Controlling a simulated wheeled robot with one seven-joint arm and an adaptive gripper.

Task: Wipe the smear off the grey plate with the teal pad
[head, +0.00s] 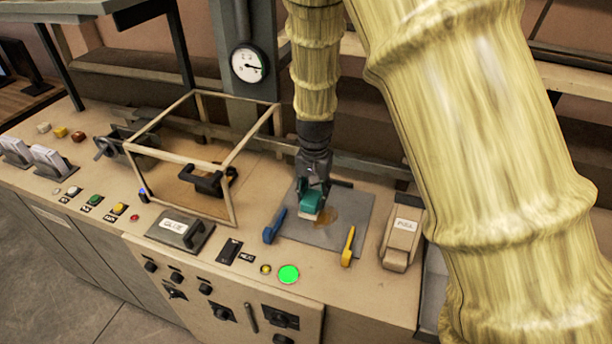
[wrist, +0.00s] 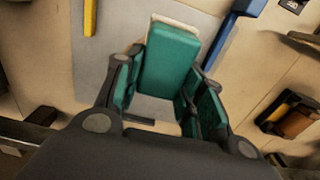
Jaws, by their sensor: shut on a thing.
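The grey plate (head: 349,204) lies flat on the bench top; part of it also shows in the wrist view (wrist: 90,66). A brown smear (head: 327,217) is on the plate, just right of the pad in the head view. I cannot make it out in the wrist view. My gripper (head: 313,190) points down over the plate and is shut on the teal pad (head: 310,204). In the wrist view the teal pad (wrist: 168,65) sits between the fingers, with a pale edge at its far end. Whether its underside touches the plate I cannot tell.
A blue handle (head: 274,226) and a yellow handle (head: 348,246) flank the plate's front corners. A beige lever block (head: 403,238) stands to the right. An open wooden frame (head: 230,187) and a grey box labelled GLUE (head: 180,232) stand to the left. A lit green button (head: 288,274) is in front.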

